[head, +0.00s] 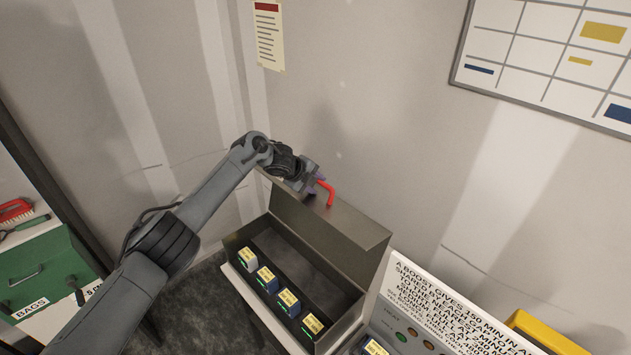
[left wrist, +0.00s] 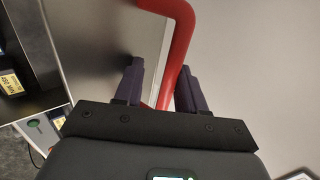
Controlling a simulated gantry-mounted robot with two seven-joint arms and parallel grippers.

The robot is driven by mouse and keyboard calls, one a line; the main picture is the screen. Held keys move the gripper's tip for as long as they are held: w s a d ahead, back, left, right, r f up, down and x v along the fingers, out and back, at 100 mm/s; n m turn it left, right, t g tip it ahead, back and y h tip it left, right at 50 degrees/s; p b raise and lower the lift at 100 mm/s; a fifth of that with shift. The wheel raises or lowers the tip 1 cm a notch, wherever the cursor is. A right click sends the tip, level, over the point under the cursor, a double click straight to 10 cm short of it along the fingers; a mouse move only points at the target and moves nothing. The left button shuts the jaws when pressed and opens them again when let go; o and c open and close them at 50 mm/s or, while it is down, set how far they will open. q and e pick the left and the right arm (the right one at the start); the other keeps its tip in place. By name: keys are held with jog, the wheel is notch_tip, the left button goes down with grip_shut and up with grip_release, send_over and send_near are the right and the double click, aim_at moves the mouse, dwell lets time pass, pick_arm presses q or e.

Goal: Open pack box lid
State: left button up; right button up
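The pack box (head: 357,313) is a dark metal box standing open. Its lid (head: 335,232) is raised to about upright at the back, toward the wall. A red bent handle (head: 329,193) sits at the lid's top edge; it also shows in the left wrist view (left wrist: 181,45). My left gripper (head: 318,186) is at this handle. In the left wrist view its two dark fingers (left wrist: 160,88) stand apart with the red bar between them. A gap shows beside the left finger; the bar is close to the right finger, and I cannot tell if they touch. My right gripper is not in view.
Several small packs with yellow labels (head: 289,299) stand in a row in the box. A sign panel with buttons (head: 440,300) and a yellow object (head: 545,332) are at right. A green drawer unit (head: 45,270) is at left. The wall is close behind the lid.

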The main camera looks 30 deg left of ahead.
pick_arm(q)
jog(key=shift+s+a, duration=0.1)
jog(key=shift+s+r, duration=0.25)
jog(key=shift+r, duration=0.1)
jog(key=b+v, duration=0.2)
jog(key=v, duration=0.7)
jog(key=shift+s+r, duration=0.2)
jog(key=shift+r, duration=0.15)
